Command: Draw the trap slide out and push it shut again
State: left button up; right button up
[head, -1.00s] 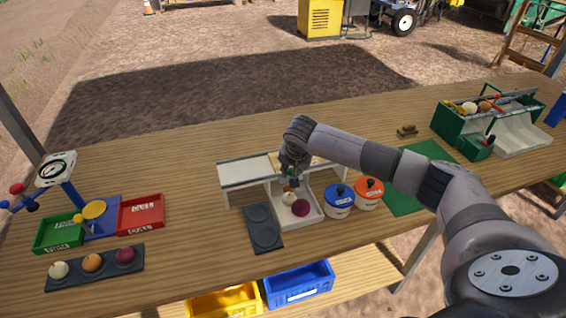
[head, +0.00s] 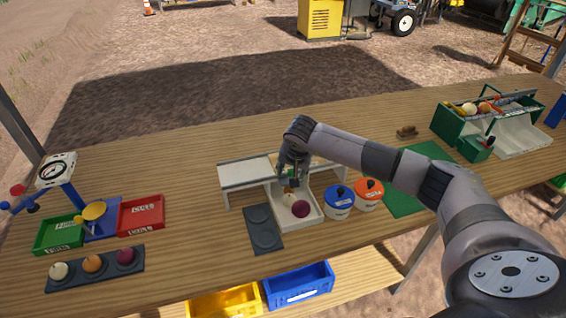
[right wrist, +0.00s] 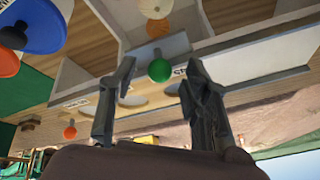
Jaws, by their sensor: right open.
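My right gripper (head: 293,168) is over the inner end of a white trough (head: 317,207), beside a white raised bench (head: 245,173). In the right wrist view its two fingers (right wrist: 159,78) are apart, one on each side of a small green ball knob (right wrist: 159,69). The knob looks free of both fingers. It seems to belong to the trap slide; the slide's plate is hard to make out behind the fingers. A pale onion (head: 289,198) and a purple onion (head: 301,209) lie in the trough. My left gripper is out of view.
A blue-lidded pot (head: 339,201) and an orange-lidded pot (head: 369,193) stand close right of the trough. A dark plate (head: 262,229) lies to its left. Red (head: 141,214) and green trays (head: 58,235) stand farther left.

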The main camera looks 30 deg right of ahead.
jog(key=shift+r+p, duration=1.3)
jog(key=shift+r, duration=1.55)
